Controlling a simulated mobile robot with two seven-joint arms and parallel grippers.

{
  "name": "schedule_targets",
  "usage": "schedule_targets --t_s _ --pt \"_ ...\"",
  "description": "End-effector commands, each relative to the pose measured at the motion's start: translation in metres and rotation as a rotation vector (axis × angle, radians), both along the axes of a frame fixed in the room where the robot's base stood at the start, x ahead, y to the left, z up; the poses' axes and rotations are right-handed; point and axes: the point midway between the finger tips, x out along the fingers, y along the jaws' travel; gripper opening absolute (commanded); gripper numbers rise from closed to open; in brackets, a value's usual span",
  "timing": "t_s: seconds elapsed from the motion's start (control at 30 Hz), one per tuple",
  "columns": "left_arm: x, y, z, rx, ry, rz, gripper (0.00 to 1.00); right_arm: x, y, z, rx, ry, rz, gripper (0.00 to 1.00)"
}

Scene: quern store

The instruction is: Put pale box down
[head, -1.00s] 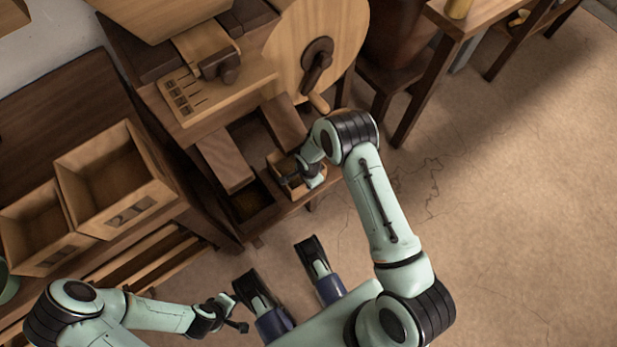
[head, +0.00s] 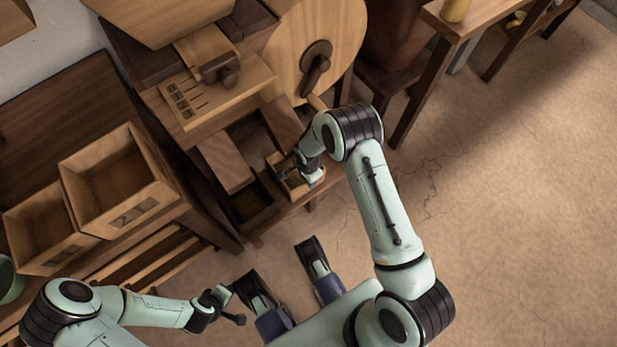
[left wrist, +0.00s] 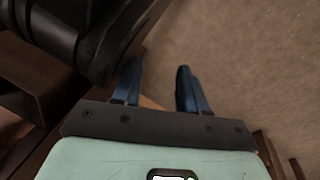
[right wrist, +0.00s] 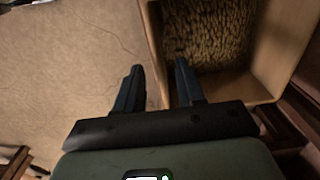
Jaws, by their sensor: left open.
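The pale box (head: 297,187) is a small open wooden box at the low front ledge of the mill, right of a dark opening. In the right wrist view its wall (right wrist: 152,40) runs between my right gripper's fingers (right wrist: 158,80), one outside and one inside. The right gripper (head: 292,174) appears shut on that wall. Grainy, light-brown contents fill the box. Its underside is hidden, so I cannot tell whether it bears fully on the ledge. My left gripper (head: 232,307) is open and empty, low in the head view; its fingers (left wrist: 160,85) show apart over floor.
The wooden mill (head: 215,95) with a large round wheel (head: 335,35) stands behind the box. Two wooden bins (head: 120,185) sit on a bench at left. A table (head: 440,18) stands at upper right. The floor (head: 510,210) at right is clear.

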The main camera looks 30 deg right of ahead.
Motion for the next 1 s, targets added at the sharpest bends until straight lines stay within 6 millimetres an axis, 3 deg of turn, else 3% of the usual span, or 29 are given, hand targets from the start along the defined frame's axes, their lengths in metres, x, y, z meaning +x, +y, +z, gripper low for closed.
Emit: schedule_targets --t_s 0.03,0.2,0.43,0.57,0.67,0.8,1.0 --pt "0.008 -0.001 0.010 0.001 -0.026 -0.003 0.43 0.001 0.000 0.017 0.000 -0.004 0.001 0.39" --pt "0.027 -0.004 0.027 0.005 -0.092 -0.005 0.43 0.000 0.000 0.050 0.000 -0.003 0.001 0.39" --pt "0.040 -0.006 0.039 0.006 -0.135 -0.008 0.43 -0.001 0.000 0.071 0.001 0.000 0.003 0.39" --pt "0.041 -0.007 0.040 0.006 -0.140 -0.008 0.43 -0.011 0.004 0.064 0.027 -0.007 0.059 0.39" --pt "0.041 -0.007 0.039 0.006 -0.140 -0.008 0.43 -0.030 0.012 0.047 0.074 -0.032 0.178 0.39" --pt "0.041 -0.007 0.039 0.006 -0.139 -0.008 0.43 -0.071 0.030 0.021 0.139 -0.124 0.442 0.39" --pt "0.041 -0.007 0.039 0.006 -0.139 -0.008 0.43 -0.125 0.047 0.010 0.103 -0.270 0.800 0.39"
